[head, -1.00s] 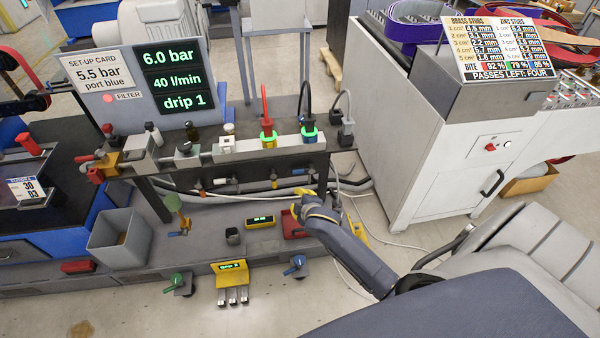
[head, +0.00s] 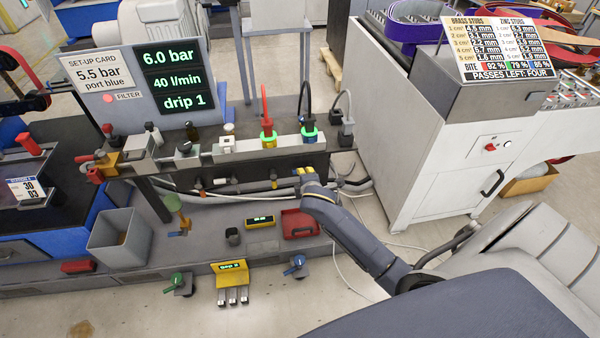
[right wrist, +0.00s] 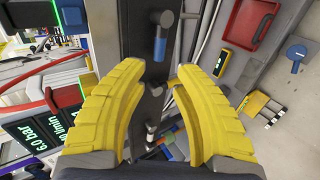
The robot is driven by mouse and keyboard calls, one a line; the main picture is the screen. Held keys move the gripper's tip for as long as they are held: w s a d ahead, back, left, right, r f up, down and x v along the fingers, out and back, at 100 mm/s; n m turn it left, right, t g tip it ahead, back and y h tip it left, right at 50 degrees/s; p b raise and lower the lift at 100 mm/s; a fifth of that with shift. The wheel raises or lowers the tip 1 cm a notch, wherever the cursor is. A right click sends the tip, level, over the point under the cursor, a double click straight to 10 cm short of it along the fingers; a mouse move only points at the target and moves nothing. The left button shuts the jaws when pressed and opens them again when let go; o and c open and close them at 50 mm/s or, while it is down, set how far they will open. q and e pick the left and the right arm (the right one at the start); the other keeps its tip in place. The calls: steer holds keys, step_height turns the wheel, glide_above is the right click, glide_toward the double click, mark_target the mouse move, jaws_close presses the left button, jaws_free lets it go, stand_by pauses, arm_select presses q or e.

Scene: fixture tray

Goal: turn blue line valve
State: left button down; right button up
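A blue cylindrical handle (right wrist: 160,45) hangs from a grey fitting on the dark bench beam, beyond my fingers in the right wrist view. In the head view I cannot make it out near my arm. A separate blue lever valve (head: 295,265) sits low at the plinth's front edge; its blue lever also shows in the right wrist view (right wrist: 297,52). I cannot tell from labels which is the blue line valve. My right gripper (head: 306,172) is at the beam's right end. Its yellow fingers (right wrist: 158,90) are spread and empty. My left gripper is out of view.
A red tray (head: 300,223), a small yellow display (head: 261,221) and a yellow pedal block (head: 231,275) lie below. Red, black and grey plugs with cables stand on the bench top (head: 235,150). A set-up card (head: 98,78) reads 5.5 bar, port blue; the screen (head: 169,79) reads 6.0 bar.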

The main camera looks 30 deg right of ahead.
steer(key=x, duration=1)
steer(key=shift+w, duration=0.25)
steer(key=shift+d+f, duration=0.1)
steer(key=shift+f, duration=0.05)
steer(key=shift+c, duration=0.6)
jaws_close()
